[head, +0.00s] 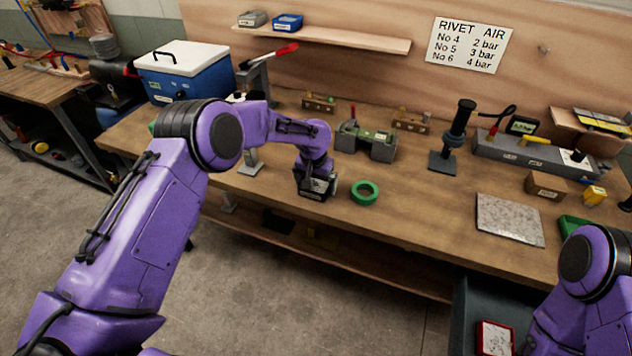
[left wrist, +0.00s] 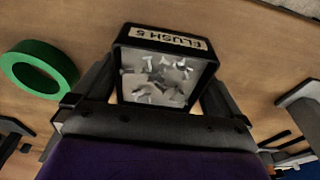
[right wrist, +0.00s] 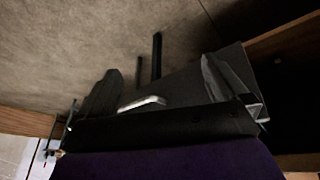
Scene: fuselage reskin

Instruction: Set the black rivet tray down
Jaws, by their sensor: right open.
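The black rivet tray (left wrist: 160,31) has a label with the word FLUSH and holds loose silvery rivets. My left gripper (left wrist: 162,82) has one finger on each side of it and is shut on it. In the head view, the tray (head: 312,194) is below my left gripper (head: 318,180), close to the front edge of the workbench (head: 420,210). I cannot tell whether its underside touches the bench top. My right gripper (right wrist: 170,85) is open and empty, low in front of the bench.
A green tape ring (head: 365,193) lies just right of the tray. Behind stands a grey-green fixture (head: 366,142). A grey speckled plate (head: 509,220) lies further right. A blue cool box (head: 184,75) stands at the back left. Bare bench lies between ring and plate.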

